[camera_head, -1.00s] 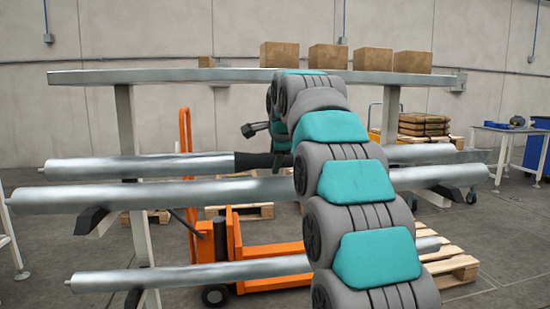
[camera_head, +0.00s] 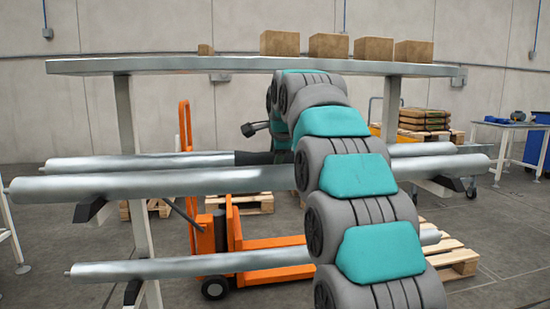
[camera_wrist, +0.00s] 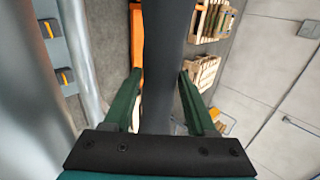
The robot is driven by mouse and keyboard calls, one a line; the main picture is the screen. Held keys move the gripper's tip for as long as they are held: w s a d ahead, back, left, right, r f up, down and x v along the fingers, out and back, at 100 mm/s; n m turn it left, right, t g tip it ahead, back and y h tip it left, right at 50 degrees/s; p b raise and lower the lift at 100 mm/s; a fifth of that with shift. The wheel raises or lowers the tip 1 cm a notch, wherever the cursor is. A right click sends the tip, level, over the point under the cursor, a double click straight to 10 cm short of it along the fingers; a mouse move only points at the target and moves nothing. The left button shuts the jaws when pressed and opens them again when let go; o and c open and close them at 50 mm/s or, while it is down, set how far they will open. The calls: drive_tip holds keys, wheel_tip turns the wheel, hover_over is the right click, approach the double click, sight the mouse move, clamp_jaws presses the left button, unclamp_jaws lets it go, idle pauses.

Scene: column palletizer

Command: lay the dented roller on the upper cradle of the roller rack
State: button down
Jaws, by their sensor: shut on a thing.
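My gripper (camera_wrist: 159,88) is shut on the dark grey middle sleeve of a roller (camera_wrist: 162,45), with a green finger on each side. In the head view this roller (camera_head: 150,164) is silver and level, behind another roller. My arm hides the gripper there. I cannot make out a dent. The roller rack (camera_head: 123,110) has black cradle arms; the upper cradle (camera_head: 93,210) shows on the left. A second silver roller (camera_head: 130,183) spans just above it, nearer to me. I cannot tell whether the held roller touches the rack.
A third roller (camera_head: 190,263) lies lower. An orange pallet jack (camera_head: 208,245) and wooden pallets (camera_head: 455,258) are beyond the rack. A blue-grey workbench (camera_head: 510,127) stands far right.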

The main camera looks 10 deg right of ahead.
drive_tip(key=c, duration=0.5)
unclamp_jaws()
drive_tip(key=shift+r, duration=0.2)
drive_tip(key=shift+c, duration=0.2)
drive_tip(key=o, duration=0.4)
drive_tip(key=shift+f, duration=0.15)
